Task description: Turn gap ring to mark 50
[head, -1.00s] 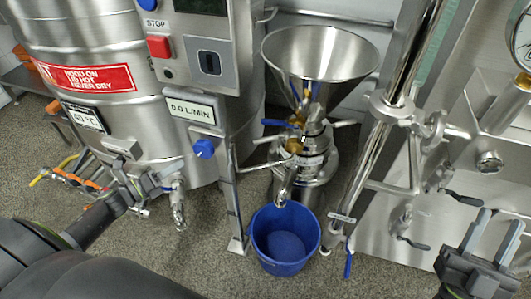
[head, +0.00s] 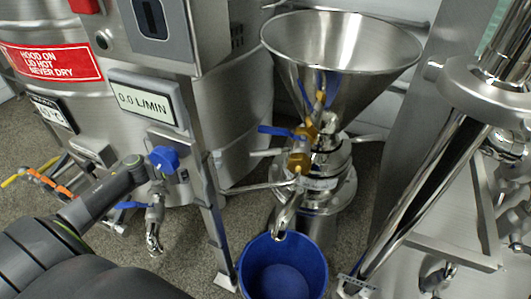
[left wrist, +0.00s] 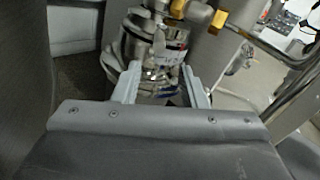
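The colloid mill (head: 320,165) stands upright under a steel funnel hopper (head: 340,45). Its metal rings (head: 328,157) are below the hopper, with rods sticking out left and right; I cannot read a scale or mark. The mill body (left wrist: 150,45) also shows in the left wrist view, ahead of my left gripper (left wrist: 160,68), which is open with nothing between its fingers. In the head view my left arm reaches in from the left, and its fingers are not clear there. My left gripper is apart from the mill. My right gripper is out of view.
A blue bucket (head: 284,270) stands under the mill's spout. A steel tank (head: 60,80) and a panel reading 0.0 L/MIN (head: 145,103), with a blue knob (head: 165,158), stand to the left. A steel post (head: 212,215) rises between panel and mill. Steel pipes (head: 420,190) stand at right.

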